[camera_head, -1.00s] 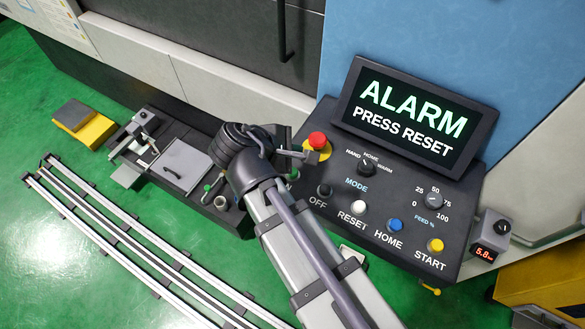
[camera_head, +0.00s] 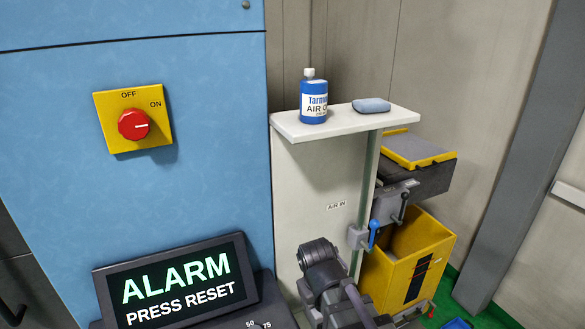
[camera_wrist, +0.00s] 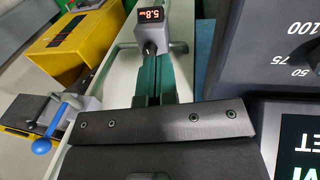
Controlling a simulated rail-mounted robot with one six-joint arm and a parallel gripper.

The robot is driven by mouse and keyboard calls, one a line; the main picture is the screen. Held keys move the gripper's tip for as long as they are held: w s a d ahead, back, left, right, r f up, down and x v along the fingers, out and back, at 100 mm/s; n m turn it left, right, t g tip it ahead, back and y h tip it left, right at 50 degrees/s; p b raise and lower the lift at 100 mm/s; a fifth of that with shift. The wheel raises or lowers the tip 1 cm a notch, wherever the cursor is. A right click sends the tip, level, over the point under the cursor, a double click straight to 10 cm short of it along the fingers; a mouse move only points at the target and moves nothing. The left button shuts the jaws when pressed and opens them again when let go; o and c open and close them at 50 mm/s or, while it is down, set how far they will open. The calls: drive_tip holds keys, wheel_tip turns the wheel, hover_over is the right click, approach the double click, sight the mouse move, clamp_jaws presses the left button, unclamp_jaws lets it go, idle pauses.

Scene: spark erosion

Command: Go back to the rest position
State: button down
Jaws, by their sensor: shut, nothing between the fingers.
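My gripper (camera_wrist: 156,62) shows in the wrist view, its two dark green fingers together and nothing between them. The fingers point at a grey gauge box (camera_wrist: 155,36) with a red 5.8 readout; I cannot tell how far apart they are. In the head view, dark parts of my arm stand low in front of the pale cabinet. The gripper's fingers cannot be made out there.
The alarm screen (camera_head: 180,287) reads "ALARM PRESS RESET". A red knob on a yellow plate (camera_head: 133,122) points to ON. A blue-handled valve (camera_head: 373,232) and yellow bin (camera_head: 411,262) are right.

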drive_tip(key=d+m+y, duration=0.2)
drive_tip(key=d+m, duration=0.4)
drive_tip(key=d, duration=0.6)
drive_tip(key=s+f+g+b, duration=0.1)
drive_tip(key=s+f+b, duration=0.2)
drive_tip(key=f+b, duration=0.4)
drive_tip(key=shift+a+f, duration=0.25)
drive_tip(key=shift+a, duration=0.05)
